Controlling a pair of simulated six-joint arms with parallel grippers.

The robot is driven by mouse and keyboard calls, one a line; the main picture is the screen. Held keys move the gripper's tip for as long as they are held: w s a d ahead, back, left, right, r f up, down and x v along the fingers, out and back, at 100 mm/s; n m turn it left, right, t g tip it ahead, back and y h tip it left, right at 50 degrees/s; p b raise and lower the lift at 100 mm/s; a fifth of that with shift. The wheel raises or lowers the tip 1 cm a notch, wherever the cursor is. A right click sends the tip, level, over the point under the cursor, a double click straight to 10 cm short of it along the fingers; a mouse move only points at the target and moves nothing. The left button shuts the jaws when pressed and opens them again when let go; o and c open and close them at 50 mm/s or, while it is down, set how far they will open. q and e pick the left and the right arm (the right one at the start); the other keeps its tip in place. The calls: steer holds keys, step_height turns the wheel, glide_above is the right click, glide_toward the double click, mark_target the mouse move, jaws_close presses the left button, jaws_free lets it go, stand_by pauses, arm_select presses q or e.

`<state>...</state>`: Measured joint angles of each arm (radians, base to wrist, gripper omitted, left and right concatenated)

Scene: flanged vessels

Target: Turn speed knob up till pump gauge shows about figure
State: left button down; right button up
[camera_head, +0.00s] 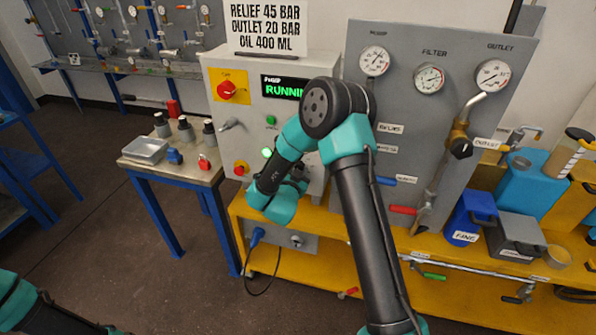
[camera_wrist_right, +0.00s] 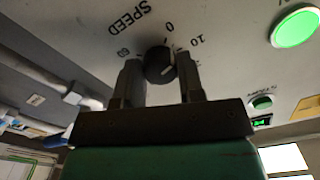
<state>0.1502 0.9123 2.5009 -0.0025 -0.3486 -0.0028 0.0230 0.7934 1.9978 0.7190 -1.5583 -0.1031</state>
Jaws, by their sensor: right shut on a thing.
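The black speed knob (camera_wrist_right: 158,64) sits on the light control panel, under the word SPEED and by the scale figures 0 and 10, in the right wrist view. My right gripper (camera_wrist_right: 162,76) has a finger on each side of the knob and is shut on it. In the head view my right wrist hides the knob and the fingertips at the panel's lower right. The pump gauge (camera_head: 374,60) is at the top left of the grey board; its needle is too small to read surely. My left gripper is out of view.
The control box (camera_head: 246,135) shows RUNNING on its display (camera_head: 285,88). A sign (camera_head: 265,28) above reads relief 45 bar, outlet 20 bar, oil 400 ml. Filter (camera_head: 429,78) and outlet (camera_head: 493,76) gauges stand right. A green lit button (camera_wrist_right: 295,25) is near the knob.

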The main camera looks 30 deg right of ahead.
stand_by(0.3)
steer(key=o, duration=0.9)
steer(key=shift+a, duration=0.1)
steer(key=v, duration=1.7)
steer(key=shift+s+a+r, duration=0.1)
steer(key=shift+s, duration=0.1)
step_height(320, 180, down, 16)
steer(key=n+g+y, duration=0.3)
steer(key=n+y, duration=0.3)
steer(key=y, duration=0.4)
steer(key=s+a+f+n+g+y, duration=0.1)
steer(key=s+f+n+g+y, duration=0.1)
steer(key=s, duration=0.3)
steer(key=s+a+f+n+g+y, duration=0.1)
steer(key=s+f+n+g+y, duration=0.1)
steer(key=s+f+g, duration=0.1)
steer(key=s+a+f+n+g+y, duration=0.1)
steer(key=s+f+g+y, duration=0.2)
steer(key=s, duration=0.4)
steer(key=shift+f+n+g, duration=0.25)
steer(key=shift+n+g, duration=0.15)
